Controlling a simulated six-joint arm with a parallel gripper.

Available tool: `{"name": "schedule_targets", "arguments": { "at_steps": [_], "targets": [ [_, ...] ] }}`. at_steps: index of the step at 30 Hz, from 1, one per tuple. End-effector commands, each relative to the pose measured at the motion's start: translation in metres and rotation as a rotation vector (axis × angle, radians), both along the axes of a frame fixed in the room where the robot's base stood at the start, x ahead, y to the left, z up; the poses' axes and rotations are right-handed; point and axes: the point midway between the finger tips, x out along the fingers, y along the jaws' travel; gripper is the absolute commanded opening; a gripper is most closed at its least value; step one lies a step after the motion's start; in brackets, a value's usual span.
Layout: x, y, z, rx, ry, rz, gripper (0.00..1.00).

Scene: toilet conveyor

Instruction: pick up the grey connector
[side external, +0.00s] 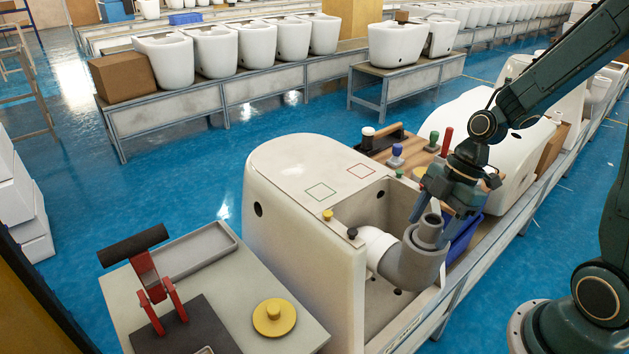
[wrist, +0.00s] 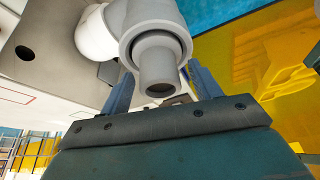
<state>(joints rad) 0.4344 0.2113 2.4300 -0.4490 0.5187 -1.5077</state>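The grey connector (side external: 411,263) is a bent pipe piece with a narrower round tube at its upper end. It joins a white pipe (side external: 376,247) in the open recess of the white toilet body (side external: 300,215). In the wrist view the connector (wrist: 158,66) points its open end toward my gripper. My gripper (side external: 436,214) is at the narrow tube, with one finger on each side. In the wrist view my gripper (wrist: 164,88) is open, with gaps beside the tube. Whether a finger touches the connector is hard to tell.
A wooden board (side external: 405,150) with several coloured-handled stamps stands behind. A front-left bench holds a red lever press (side external: 150,280) and a yellow disc (side external: 274,317).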

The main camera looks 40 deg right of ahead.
Motion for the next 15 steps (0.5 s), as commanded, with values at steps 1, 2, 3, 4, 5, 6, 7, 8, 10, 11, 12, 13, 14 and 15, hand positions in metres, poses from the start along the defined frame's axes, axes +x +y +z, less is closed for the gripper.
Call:
{"name": "schedule_targets", "arguments": {
  "at_steps": [1, 2, 3, 4, 5, 6, 7, 8, 10, 11, 12, 13, 14, 15],
  "targets": [
    [0.0001, -0.0001, 0.0001, 0.0, 0.0, 0.0, 0.53],
    [0.0001, -0.0001, 0.0001, 0.0, 0.0, 0.0, 0.47],
    [0.0001, -0.0001, 0.0002, 0.0, 0.0, 0.0, 0.39],
    [0.0001, -0.0001, 0.0002, 0.0, 0.0, 0.0, 0.33],
    [0.0001, -0.0001, 0.0002, 0.0, 0.0, 0.0, 0.27],
    [0.0001, -0.0001, 0.0002, 0.0, -0.001, 0.0, 0.19],
    [0.0001, -0.0001, 0.0002, 0.0, 0.0, 0.0, 0.14],
    [0.0002, -0.0001, 0.0003, 0.0, -0.001, 0.0, 0.14],
    [0.0002, -0.0001, 0.0003, 0.0, -0.001, 0.0, 0.14],
    [0.0002, -0.0001, 0.0003, 0.0, -0.001, 0.0, 0.14],
    [0.0002, -0.0001, 0.0003, 0.0, -0.001, 0.0, 0.14],
    [0.0002, -0.0001, 0.0003, 0.0, -0.001, 0.0, 0.14],
    [0.0002, -0.0001, 0.0003, 0.0, -0.001, 0.0, 0.14],
    [0.0002, -0.0001, 0.0005, 0.0, -0.001, 0.0, 0.14]
  ]
}}
